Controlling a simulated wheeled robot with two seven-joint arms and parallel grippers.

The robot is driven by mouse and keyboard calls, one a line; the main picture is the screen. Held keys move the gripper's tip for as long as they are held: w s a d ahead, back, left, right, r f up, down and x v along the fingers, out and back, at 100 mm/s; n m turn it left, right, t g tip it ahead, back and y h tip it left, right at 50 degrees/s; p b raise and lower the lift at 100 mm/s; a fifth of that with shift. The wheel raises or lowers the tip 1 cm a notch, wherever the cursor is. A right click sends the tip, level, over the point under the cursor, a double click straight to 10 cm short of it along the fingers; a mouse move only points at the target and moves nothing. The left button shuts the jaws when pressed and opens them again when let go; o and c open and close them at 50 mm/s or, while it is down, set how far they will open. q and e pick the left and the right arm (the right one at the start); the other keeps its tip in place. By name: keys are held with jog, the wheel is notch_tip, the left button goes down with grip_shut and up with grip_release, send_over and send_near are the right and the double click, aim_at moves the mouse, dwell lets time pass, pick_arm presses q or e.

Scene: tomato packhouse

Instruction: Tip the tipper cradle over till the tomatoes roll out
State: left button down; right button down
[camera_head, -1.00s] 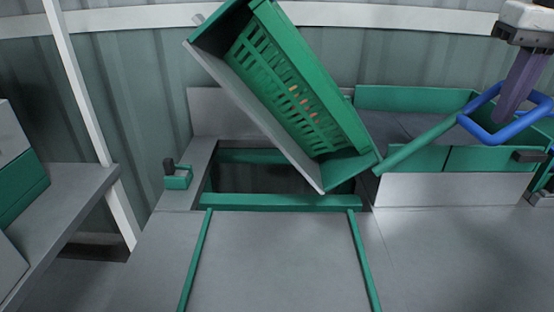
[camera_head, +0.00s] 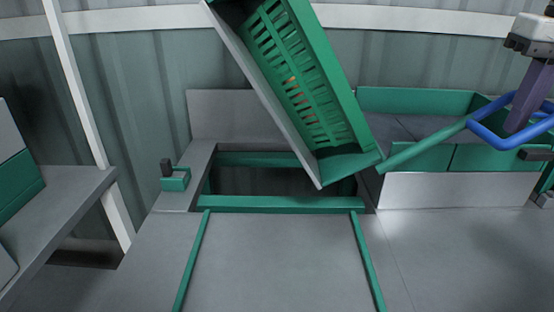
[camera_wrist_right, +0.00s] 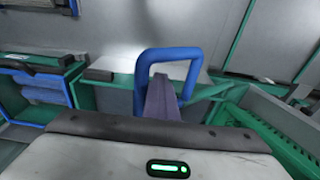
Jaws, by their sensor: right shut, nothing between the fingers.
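The tipper cradle (camera_head: 257,88) is tilted steeply over a dark opening, with a green slotted crate (camera_head: 345,85) on it. A little orange-red, likely tomatoes (camera_head: 291,80), shows through the crate slots; the rest of the contents is hidden. A green bar runs from the cradle's lower right corner to a blue loop handle (camera_head: 497,144). My right gripper (camera_head: 513,126), with purple fingers, is shut and empty, its fingertips at the loop. In the right wrist view the fingers (camera_wrist_right: 161,92) reach into the blue loop (camera_wrist_right: 168,54); contact is unclear. My left gripper is not in view.
A green-walled bin (camera_head: 415,97) stands behind the handle at the right. A small green box with a dark knob (camera_head: 175,183) sits left of the opening. A grey table (camera_head: 280,255) with green rails lies in front, clear. A grey bench (camera_head: 70,185) is at the left.

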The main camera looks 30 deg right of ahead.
jog(key=d+f+b, duration=0.1)
jog(key=s+d+f+b, duration=0.1)
jog(key=f, duration=0.1)
jog(key=shift+s+f+b, duration=0.1)
jog(key=shift+b, duration=0.25)
